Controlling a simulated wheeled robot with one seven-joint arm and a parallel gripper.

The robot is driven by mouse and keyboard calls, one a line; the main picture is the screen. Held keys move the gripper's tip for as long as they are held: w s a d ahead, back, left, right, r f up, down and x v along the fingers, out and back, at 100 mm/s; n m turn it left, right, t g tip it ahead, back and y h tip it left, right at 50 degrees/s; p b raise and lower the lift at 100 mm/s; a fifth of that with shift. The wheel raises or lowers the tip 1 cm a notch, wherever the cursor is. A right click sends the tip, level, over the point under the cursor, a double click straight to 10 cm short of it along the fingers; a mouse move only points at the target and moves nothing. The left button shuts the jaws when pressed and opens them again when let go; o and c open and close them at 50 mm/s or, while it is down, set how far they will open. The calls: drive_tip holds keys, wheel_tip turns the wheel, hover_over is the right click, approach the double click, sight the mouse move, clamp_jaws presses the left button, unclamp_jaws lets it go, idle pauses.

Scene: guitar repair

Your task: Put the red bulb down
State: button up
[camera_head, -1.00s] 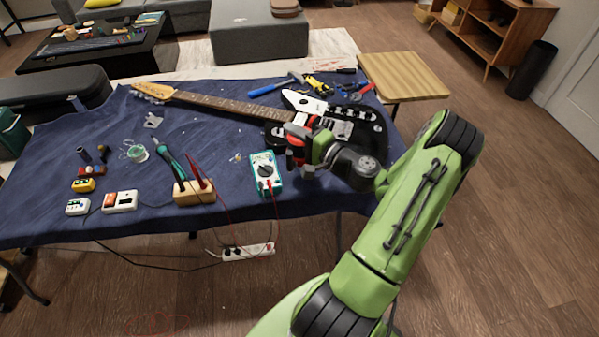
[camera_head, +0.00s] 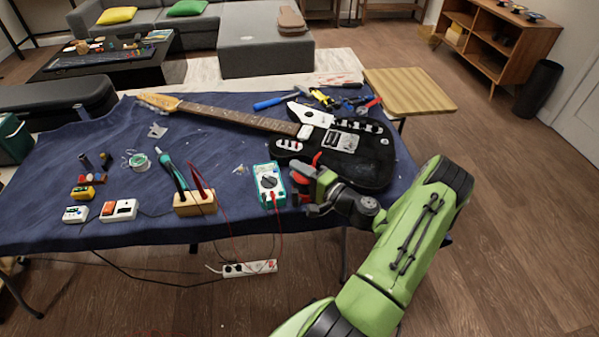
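My gripper (camera_head: 302,172) is at the front right of the blue-covered table, between the multimeter and the body of the black guitar. It is seen from behind and the side. Red parts show at its fingers, but I cannot tell whether any of this is the red bulb. The gap between the fingers is too small and hidden to judge. The gripper looks low over the blue cloth (camera_head: 240,222); I cannot tell whether it touches.
The black guitar (camera_head: 372,172) lies across the table behind my gripper. The teal multimeter (camera_head: 268,182) is close on its left. A wooden holder (camera_head: 195,203) with a soldering iron stands further left. Tools (camera_head: 325,98) lie at the back. Some cloth is bare left of the multimeter.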

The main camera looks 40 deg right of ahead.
drive_tip(key=shift+o, duration=0.8)
drive_tip(key=shift+r, duration=0.1)
drive_tip(key=shift+s+r+p, duration=0.15)
drive_tip(key=shift+r+p, duration=0.05)
drive_tip(key=shift+p, duration=0.1)
drive_tip(key=s+d+p, duration=0.1)
drive_tip(key=s, duration=1)
drive_tip(key=shift+s+d, duration=0.15)
drive_tip(key=shift+s, duration=0.2)
